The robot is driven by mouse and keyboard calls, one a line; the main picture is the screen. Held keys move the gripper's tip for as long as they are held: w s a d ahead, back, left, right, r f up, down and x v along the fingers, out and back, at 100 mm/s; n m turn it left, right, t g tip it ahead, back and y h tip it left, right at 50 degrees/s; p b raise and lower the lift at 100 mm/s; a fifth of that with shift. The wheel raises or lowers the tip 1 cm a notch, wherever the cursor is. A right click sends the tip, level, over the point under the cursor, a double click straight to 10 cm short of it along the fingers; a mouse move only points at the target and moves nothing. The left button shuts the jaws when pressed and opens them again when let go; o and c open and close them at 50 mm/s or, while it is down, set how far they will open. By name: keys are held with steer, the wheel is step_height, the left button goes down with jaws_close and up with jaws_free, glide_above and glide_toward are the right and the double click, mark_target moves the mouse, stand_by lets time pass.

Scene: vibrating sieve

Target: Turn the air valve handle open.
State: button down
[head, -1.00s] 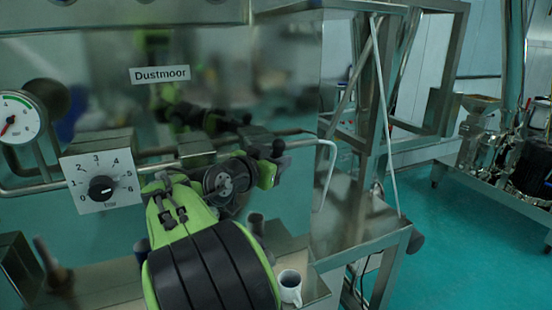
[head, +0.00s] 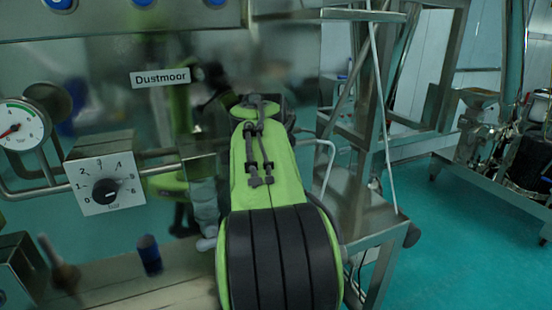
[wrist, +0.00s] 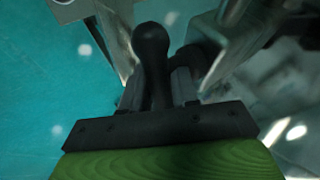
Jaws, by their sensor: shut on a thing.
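In the wrist view, a dark handle with a rounded end (wrist: 150,42) stands between the fingers of my gripper (wrist: 158,88). The gripper is shut on this handle, which looks like the air valve handle. Its lower part is hidden between the fingers, and the valve body is not clearly seen. In the head view my green and black arm reaches toward the machine and hides the gripper and the handle.
The steel machine panel carries a Dustmoor label (head: 160,77), a numbered dial box (head: 103,192) and a round pressure gauge (head: 20,125). A pipe runs along its front. A dark blue cylinder (head: 149,256) stands lower left. Teal floor (head: 470,240) is open on the right.

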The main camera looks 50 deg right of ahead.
steer(key=m+t+y+p, duration=0.1)
steer(key=y+p, duration=0.1)
steer(key=p, duration=0.1)
steer(key=shift+s+d+r, duration=0.1)
steer(key=shift+s, duration=0.05)
steer(key=shift+m+t+y+p, duration=0.3)
steer(key=shift+t+y+p, duration=0.1)
steer(key=shift+y+p, duration=0.55)
steer(key=shift+f, duration=0.25)
steer(key=c, duration=1)
jaws_free()
steer(key=v, duration=0.7)
